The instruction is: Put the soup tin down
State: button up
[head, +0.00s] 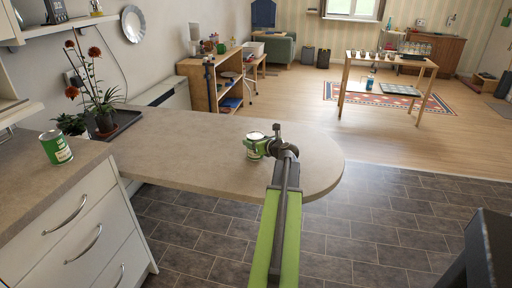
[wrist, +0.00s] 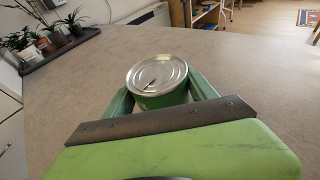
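The soup tin (head: 254,151) is a green can with a pale label and a silver lid. It is upright over the rounded counter end (head: 310,172). In the wrist view the tin (wrist: 158,78) is between the two green fingers of my gripper (wrist: 160,95), which is shut on it. The head view shows my gripper (head: 262,147) reaching the tin from the right and near side. The tin's underside is hidden, so I cannot tell whether it touches the counter.
A similar green tin (head: 56,148) stands on the left counter above the white drawers. A black tray (head: 108,128) with potted plants is at the back left. The counter around the held tin is clear. Its curved edge is close on the right.

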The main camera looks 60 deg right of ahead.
aim_at(256, 135)
jog(key=shift+s+d, duration=0.1)
grip_shut()
jog(key=shift+r+p, duration=0.65)
jog(key=shift+p, duration=0.05)
notch_tip(256, 135, up, 4)
jog(key=p, duration=0.3)
jog(key=shift+f+p, duration=0.1)
jog(key=shift+p, duration=0.3)
jog(key=s+d+r+p, duration=0.1)
jog(key=s+r+p, duration=0.5)
jog(key=s, duration=0.4)
notch_tip(256, 135, up, 7)
jog(key=s+p, duration=0.1)
jog(key=p, duration=0.6)
jog(key=shift+s, duration=0.25)
jog(key=shift+d, duration=0.1)
